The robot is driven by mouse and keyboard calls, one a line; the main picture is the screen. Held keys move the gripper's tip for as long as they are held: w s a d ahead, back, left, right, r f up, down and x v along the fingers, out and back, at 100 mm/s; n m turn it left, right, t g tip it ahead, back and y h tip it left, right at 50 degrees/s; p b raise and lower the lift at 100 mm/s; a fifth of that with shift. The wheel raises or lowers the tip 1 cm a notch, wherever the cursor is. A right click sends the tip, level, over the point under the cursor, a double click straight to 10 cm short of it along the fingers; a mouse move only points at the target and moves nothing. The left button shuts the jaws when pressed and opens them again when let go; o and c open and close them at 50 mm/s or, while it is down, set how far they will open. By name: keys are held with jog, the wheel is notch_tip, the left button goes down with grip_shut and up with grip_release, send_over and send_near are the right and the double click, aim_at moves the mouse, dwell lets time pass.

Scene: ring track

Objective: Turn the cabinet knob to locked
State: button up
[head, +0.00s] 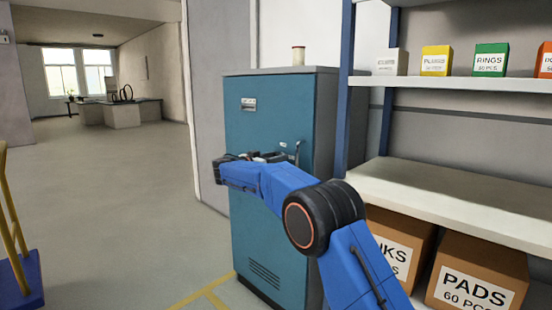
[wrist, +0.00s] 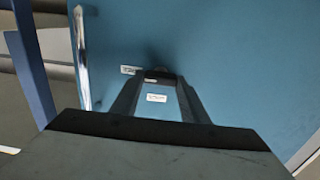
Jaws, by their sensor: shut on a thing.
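The teal cabinet (head: 262,120) stands ahead, its door closed as far as I can see. My gripper (head: 272,157) is at the door, partly hidden behind my blue arm in the head view. In the wrist view my gripper (wrist: 155,76) has its fingertips together around the small dark knob (wrist: 154,70), against the door. The fingers cover most of the knob, so I cannot tell which way it points. One small white label (wrist: 130,70) is beside the fingertips and another (wrist: 157,98) shows between the fingers; their words are too small to read.
A metal door handle (wrist: 83,55) is close beside the gripper. Right of the cabinet, a shelf (head: 450,190) holds small boxes above and cardboard boxes (head: 480,275) below. A small jar (head: 298,56) stands on the cabinet top. Open floor (head: 120,190) lies to the left.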

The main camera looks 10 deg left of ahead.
jog(key=shift+n, duration=0.3)
jog(key=shift+w+a+f+n, duration=0.1)
jog(key=shift+f+n, duration=0.05)
jog(key=shift+n, duration=4.15)
jog(key=shift+w+a+f+n, duration=0.1)
jog(key=shift+n, duration=4.2)
jog(key=o, duration=1.1)
jog(key=shift+c, duration=0.2)
jog(key=shift+s, duration=0.1)
jog(key=v, duration=1.7)
